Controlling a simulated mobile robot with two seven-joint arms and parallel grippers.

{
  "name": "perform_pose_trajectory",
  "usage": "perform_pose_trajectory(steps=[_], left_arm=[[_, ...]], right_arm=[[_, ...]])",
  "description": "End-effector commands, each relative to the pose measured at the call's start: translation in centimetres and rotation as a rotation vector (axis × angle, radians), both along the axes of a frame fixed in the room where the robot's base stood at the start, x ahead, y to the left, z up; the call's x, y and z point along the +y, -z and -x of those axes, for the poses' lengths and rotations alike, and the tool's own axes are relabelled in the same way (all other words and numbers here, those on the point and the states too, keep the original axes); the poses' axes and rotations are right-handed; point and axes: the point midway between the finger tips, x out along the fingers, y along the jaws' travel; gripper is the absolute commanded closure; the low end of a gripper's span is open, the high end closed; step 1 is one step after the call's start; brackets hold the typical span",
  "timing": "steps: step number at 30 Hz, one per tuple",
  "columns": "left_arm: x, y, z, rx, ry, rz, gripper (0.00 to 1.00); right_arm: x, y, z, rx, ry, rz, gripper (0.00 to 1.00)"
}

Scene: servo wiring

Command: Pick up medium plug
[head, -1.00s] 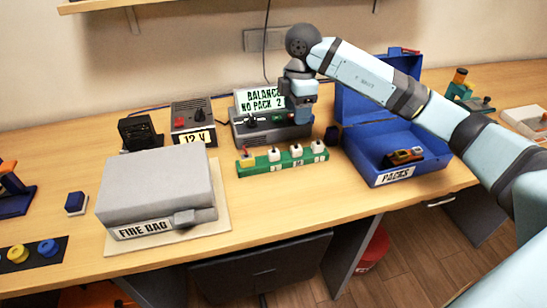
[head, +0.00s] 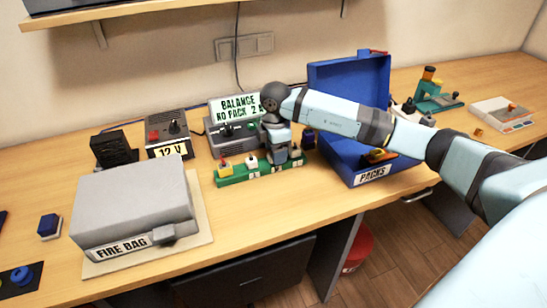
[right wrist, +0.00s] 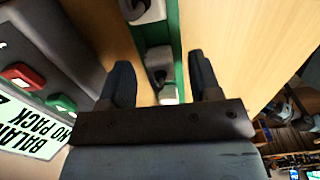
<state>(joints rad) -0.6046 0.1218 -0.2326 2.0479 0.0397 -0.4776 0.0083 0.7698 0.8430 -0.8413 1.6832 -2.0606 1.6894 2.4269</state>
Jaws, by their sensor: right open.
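A green strip (head: 232,180) lies on the bench with several small plugs in a row on it. A white plug (head: 251,161) shows just left of my right gripper, and a plug with a yellow and red top (head: 224,165) sits at the strip's left end. Which one is the medium plug I cannot tell. My right gripper (head: 283,158) is open and low over the right half of the strip, partly hiding the plugs there. In the right wrist view, a white plug (right wrist: 158,58) on the green strip lies between the open fingertips. My left gripper is not in view.
The balance charger (head: 228,140) stands close behind the strip. The blue packs box (head: 350,165) is at its right, and the grey fire bag (head: 130,205) at its left. The bench in front of the strip is clear.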

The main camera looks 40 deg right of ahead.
Motion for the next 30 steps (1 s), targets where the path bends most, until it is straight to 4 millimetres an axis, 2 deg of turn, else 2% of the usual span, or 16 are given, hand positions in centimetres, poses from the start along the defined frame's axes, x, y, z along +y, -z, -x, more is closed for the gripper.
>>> perform_pose_trajectory(steps=[3, 10, 15, 17, 26, 30], left_arm=[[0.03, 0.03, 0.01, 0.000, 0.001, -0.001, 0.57], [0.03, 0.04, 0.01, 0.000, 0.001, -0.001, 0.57], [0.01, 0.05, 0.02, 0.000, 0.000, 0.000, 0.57], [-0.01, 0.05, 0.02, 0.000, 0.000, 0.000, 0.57], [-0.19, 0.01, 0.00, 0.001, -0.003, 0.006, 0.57], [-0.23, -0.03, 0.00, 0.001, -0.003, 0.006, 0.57]], right_arm=[[0.03, 1.35, -0.03, 0.000, 0.000, 0.000, 0.43], [0.04, 1.48, -0.04, -0.001, -0.001, -0.001, 0.45], [0.03, 1.47, -0.03, -0.001, -0.001, -0.001, 0.84], [0.03, 1.47, -0.03, -0.001, -0.001, 0.000, 0.95], [0.03, 1.33, -0.04, -0.001, -0.001, -0.001, 0.96], [0.02, 0.53, -0.06, -0.002, -0.001, -0.001, 0.96]])
